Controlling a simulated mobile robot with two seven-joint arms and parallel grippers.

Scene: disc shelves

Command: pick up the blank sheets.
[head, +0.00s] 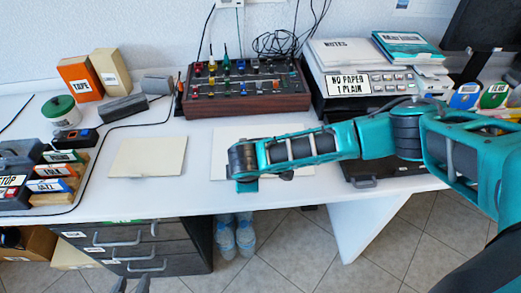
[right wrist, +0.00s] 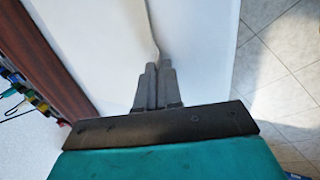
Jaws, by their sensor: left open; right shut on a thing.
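The blank sheets (head: 240,132) lie as a white, flat stack on the white desk, in front of the mixer. My right arm's wrist covers part of them in the head view. My right gripper (right wrist: 157,88) is shut on the sheets, whose pale edge (right wrist: 152,35) runs up from between the fingertips in the right wrist view. In the head view its fingers are hidden under the wrist. My left gripper (head: 130,286) shows only as two dark fingertips at the bottom edge. It is open and empty, in front of the drawers.
A cream pad (head: 148,157) lies left of the sheets. A wooden-cased mixer (head: 245,88) stands behind them, and a printer (head: 365,82) with papers on top stands at right. Labelled boxes (head: 60,172) crowd the left end. Drawers (head: 140,246) stand below.

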